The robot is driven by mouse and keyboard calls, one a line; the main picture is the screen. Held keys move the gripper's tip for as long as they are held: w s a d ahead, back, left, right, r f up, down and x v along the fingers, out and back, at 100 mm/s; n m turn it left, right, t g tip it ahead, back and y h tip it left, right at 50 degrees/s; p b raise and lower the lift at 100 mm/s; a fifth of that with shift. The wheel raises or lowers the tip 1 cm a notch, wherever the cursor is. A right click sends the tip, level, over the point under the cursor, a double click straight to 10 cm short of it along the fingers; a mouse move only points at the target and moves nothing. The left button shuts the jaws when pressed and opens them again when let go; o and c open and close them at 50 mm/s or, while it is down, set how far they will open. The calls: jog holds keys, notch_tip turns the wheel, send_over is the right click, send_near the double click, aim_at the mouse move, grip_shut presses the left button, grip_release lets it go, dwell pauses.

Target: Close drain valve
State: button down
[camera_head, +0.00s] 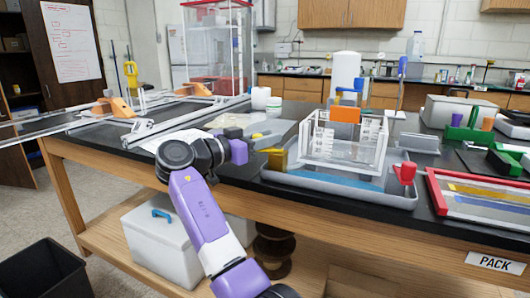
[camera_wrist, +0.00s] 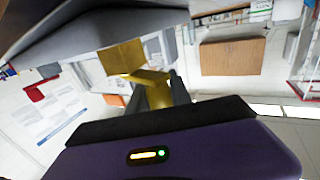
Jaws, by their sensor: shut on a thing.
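A yellow part (camera_wrist: 158,93), which looks like the drain valve's handle, sits between the fingers of my gripper (camera_wrist: 160,95) in the wrist view. My gripper is shut on it. A yellow block (camera_wrist: 122,57) adjoins it, close under a grey edge. In the head view my gripper (camera_head: 268,142) reaches the left front corner of a grey tray (camera_head: 330,188), beside a yellow piece (camera_head: 277,159). The valve's outlet and the exact angle of its handle are hidden there by my gripper and the tray corner.
A clear tank rack (camera_head: 342,150) stands in the grey tray, with a red-handled part (camera_head: 404,172) at its right. A red-framed tray (camera_head: 480,200) lies farther right. White containers (camera_head: 266,101) stand behind my gripper. A white cooler (camera_head: 165,240) sits on the lower shelf.

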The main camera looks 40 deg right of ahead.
jog(key=shift+d+f+m+g+y+b, duration=0.1)
jog(key=shift+d+m+g+y+b, duration=0.15)
jog(key=shift+m+g+b, duration=0.45)
jog(key=shift+d+r+m+g+y+b, duration=0.15)
jog(key=shift+m+g, duration=0.3)
jog(key=shift+g, duration=0.6)
jog(key=shift+d+f+m+g+y+b, duration=0.15)
jog(key=shift+d+m+g+y+b, duration=0.15)
jog(key=shift+m+g, duration=0.4)
jog(key=shift+s+g, duration=0.1)
jog(key=shift+g, duration=0.45)
jog(key=c, duration=1.2)
grip_release()
jog(key=shift+d, duration=0.1)
